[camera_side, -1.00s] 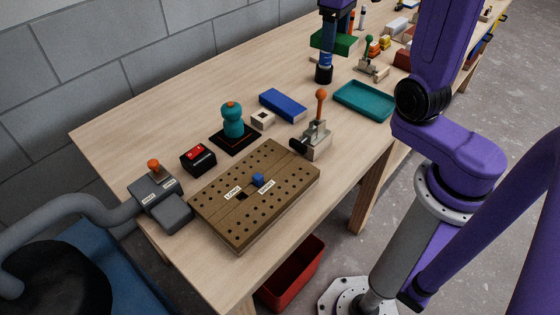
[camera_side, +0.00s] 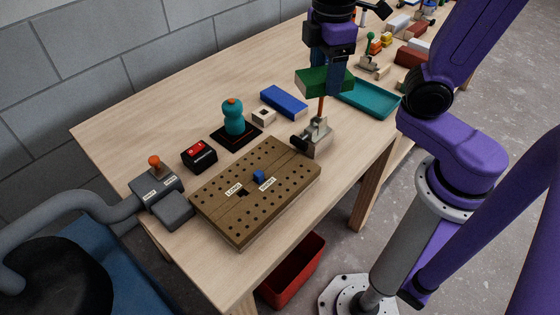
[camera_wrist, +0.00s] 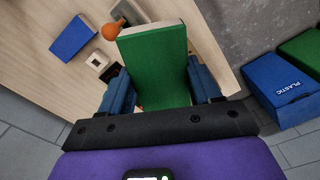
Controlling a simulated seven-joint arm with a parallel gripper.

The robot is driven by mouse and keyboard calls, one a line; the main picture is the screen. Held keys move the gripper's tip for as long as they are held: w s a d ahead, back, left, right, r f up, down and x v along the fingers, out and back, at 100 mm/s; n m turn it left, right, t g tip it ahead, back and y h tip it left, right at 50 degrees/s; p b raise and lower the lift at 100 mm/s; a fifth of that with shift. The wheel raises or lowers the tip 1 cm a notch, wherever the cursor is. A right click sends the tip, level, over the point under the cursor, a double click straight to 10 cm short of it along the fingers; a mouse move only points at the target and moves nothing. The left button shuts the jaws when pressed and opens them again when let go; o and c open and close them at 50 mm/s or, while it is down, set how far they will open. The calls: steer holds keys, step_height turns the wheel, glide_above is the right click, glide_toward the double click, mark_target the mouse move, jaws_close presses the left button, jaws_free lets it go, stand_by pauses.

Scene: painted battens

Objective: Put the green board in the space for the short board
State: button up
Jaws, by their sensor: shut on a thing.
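The green board (camera_side: 318,82) is held in my gripper (camera_side: 333,84), above the table near the toggle clamp with the orange knob. In the wrist view the green board (camera_wrist: 157,62) lies between the two blue fingers of my gripper (camera_wrist: 163,88), its pale end face pointing away. The brown drilled fixture board (camera_side: 240,215) lies at the table's front edge. It bears two labels, LONG (camera_side: 233,189) and another (camera_side: 267,184) too small to read surely, beside a dark slot and a small blue block (camera_side: 259,176).
The toggle clamp (camera_side: 316,137) stands at the fixture's right corner, just below my gripper. A blue block (camera_side: 284,102), a teal tray (camera_side: 368,99), a teal knobbed tool (camera_side: 233,117) and a red-black box (camera_side: 199,155) are nearby. A red bin (camera_side: 293,270) stands below the table edge.

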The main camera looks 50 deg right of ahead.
steer(key=s+a+n, duration=0.2)
steer(key=s+n, duration=0.3)
steer(key=s, duration=0.3)
glide_above(280, 163)
steer(key=shift+n, duration=0.4)
steer(key=f, duration=1.5)
steer(key=shift+s+d, duration=0.15)
steer(key=shift+s, duration=0.05)
steer(key=shift+w+f, duration=0.25)
steer(key=shift+f, duration=1.6)
steer(key=o, duration=1.2)
steer(key=shift+f, duration=0.1)
